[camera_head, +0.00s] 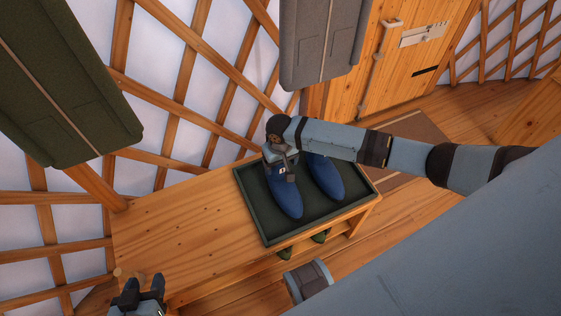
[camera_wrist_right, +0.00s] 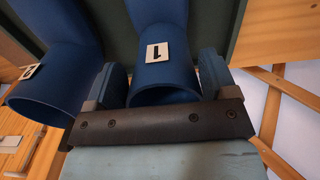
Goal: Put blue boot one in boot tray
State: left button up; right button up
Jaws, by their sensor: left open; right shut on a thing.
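Blue boot one (camera_head: 285,198) is in the dark green boot tray (camera_head: 262,222), on its left side, toe toward the front. Its label with a "1" shows in the right wrist view (camera_wrist_right: 160,50). My right gripper (camera_head: 282,166) is shut on its upper part, with one finger on each side in the wrist view. A second blue boot (camera_head: 325,178) stands beside it in the tray; its label is hard to read. Whether boot one's sole touches the tray floor I cannot tell. My left gripper (camera_head: 140,288) is open and empty at the lower left, away from the tray.
The tray lies on a wooden bench (camera_head: 185,225), whose left part is clear. Dark green toes (camera_head: 285,253) stick out beneath the bench. A green garment (camera_head: 60,80) and a grey one (camera_head: 322,45) hang above. The lattice wall (camera_head: 190,115) stands behind; a wooden door (camera_head: 410,65) is at the back.

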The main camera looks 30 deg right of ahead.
pick_arm(q)
jog(key=shift+f, duration=0.1)
pick_arm(e)
jog(key=shift+f, duration=0.3)
jog(key=o, duration=1.4)
jog(key=shift+o, duration=0.2)
jog(key=shift+r+p, duration=0.65)
jog(key=shift+p, duration=0.1)
jog(key=shift+r+p, duration=0.45)
jog(key=shift+p, duration=0.1)
jog(key=shift+r+p, duration=0.6)
jog(key=shift+p, duration=0.15)
notch_tip(320, 180, up, 3)
jog(key=p, duration=0.4)
jog(key=shift+r, duration=0.15)
pick_arm(q)
jog(key=r, duration=0.3)
jog(key=shift+s+a+r+n+g+p, duration=0.25)
jog(key=shift+s+a+n+g+p, duration=0.05)
jog(key=shift+a, duration=0.05)
pick_arm(e)
jog(key=shift+r, duration=0.15)
